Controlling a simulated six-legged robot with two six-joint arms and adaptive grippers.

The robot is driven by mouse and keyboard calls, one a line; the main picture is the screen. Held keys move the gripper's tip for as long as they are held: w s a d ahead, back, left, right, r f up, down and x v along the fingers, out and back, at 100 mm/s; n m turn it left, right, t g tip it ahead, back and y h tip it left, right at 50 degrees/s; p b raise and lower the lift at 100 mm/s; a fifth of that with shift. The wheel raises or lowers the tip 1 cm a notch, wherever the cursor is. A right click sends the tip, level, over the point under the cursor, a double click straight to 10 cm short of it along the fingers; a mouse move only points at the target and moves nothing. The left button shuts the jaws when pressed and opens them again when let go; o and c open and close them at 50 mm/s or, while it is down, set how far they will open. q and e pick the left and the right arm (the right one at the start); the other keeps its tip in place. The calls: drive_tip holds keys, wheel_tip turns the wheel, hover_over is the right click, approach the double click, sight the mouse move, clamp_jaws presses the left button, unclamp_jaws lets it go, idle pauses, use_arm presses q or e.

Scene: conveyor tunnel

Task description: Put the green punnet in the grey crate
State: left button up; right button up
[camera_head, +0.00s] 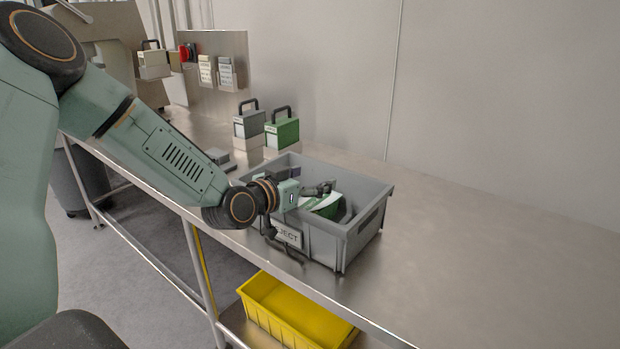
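The grey crate (362,229) stands on the metal table, with a front label of which "JECT" can be read. A green and white thing, which looks like the green punnet (326,208), is inside the crate, appearing tilted and partly hidden by the near wall and my gripper. My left gripper (305,222) is at the crate's near left side, with its fingers spread wide. One dark finger reaches over the rim above the green punnet; the other hangs outside the front wall. I see nothing held between them. My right gripper is not in view.
A grey box (248,124) and a green box (283,132), both with black handles, stand behind the crate. A metal panel (215,60) with cartons is farther back. A yellow bin (290,315) sits below the table. The tabletop to the right is clear.

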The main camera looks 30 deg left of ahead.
use_arm(q)
drive_tip(key=shift+o, duration=0.7)
drive_tip(key=shift+f, duration=0.15)
drive_tip(key=shift+r+p, duration=0.45)
drive_tip(key=shift+r, duration=0.25)
drive_tip(key=shift+s+a, duration=0.15)
drive_tip(key=shift+s, duration=0.1)
drive_tip(key=s+p, duration=0.1)
drive_tip(key=s+r+p, duration=0.1)
drive_tip(key=s+p, duration=0.1)
drive_tip(key=shift+s+a, duration=0.1)
drive_tip(key=shift+s, duration=0.05)
drive_tip(key=shift+s+r+p, duration=0.15)
drive_tip(key=shift+s+p, duration=0.75)
drive_tip(key=shift+p, duration=0.25)
drive_tip(key=s+p, duration=0.6)
drive_tip(key=p, duration=0.2)
drive_tip(key=shift+a+r, duration=0.25)
drive_tip(key=shift+r, duration=0.2)
